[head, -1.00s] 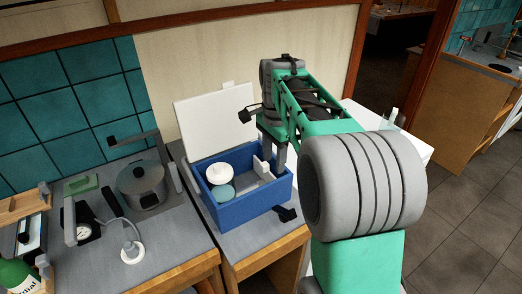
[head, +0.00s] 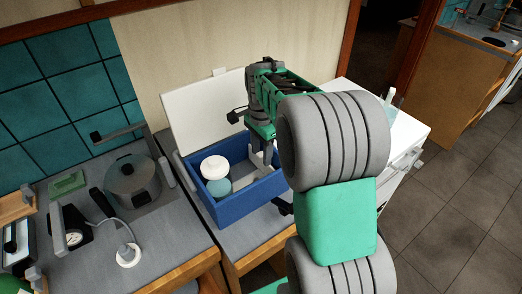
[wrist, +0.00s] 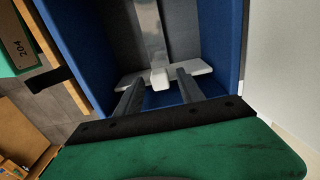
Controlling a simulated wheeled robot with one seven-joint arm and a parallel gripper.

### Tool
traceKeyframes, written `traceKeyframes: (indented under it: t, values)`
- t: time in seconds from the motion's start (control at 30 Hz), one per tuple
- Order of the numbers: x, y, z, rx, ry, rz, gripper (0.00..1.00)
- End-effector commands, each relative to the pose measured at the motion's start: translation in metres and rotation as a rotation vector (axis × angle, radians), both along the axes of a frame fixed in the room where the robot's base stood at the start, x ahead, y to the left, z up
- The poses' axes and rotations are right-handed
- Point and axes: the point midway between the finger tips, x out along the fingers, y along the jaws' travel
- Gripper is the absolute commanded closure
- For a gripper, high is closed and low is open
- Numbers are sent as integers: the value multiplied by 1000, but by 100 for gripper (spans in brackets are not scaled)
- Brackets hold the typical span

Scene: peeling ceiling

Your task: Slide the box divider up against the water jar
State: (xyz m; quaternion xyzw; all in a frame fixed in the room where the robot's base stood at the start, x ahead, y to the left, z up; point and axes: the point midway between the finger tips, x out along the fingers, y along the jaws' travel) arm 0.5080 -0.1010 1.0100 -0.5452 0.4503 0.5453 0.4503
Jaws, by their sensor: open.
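The box divider is a pale plate (head: 251,174) inside the blue box (head: 242,207), toward its right part. In the wrist view the divider (wrist: 203,69) runs crosswise, with a raised pale block at its middle. My gripper (wrist: 160,82) is open, one finger on each side of that block; I cannot tell whether either touches. In the head view my gripper (head: 262,155) reaches down into the box, partly hiding the divider. The water jar, with a round white top (head: 214,167), stands left of the divider, apart from it. A blue-green round shape shows just below the white top.
The box's white lid (head: 200,108) stands open behind it. A grey pot (head: 131,180), a gauge and a white round base with a hose stand on the counter to the left. Box walls surround my fingers closely. A white cabinet (head: 408,125) is at the right.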

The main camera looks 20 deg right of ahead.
Motion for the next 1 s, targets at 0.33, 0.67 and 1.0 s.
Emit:
traceKeyframes:
  t: [0.33,0.67,1.0]
  values:
    - [0,1,0,0,0,3,71]
    - [0,1,1,0,0,3,98]
    - [0,1,1,0,0,2,100]
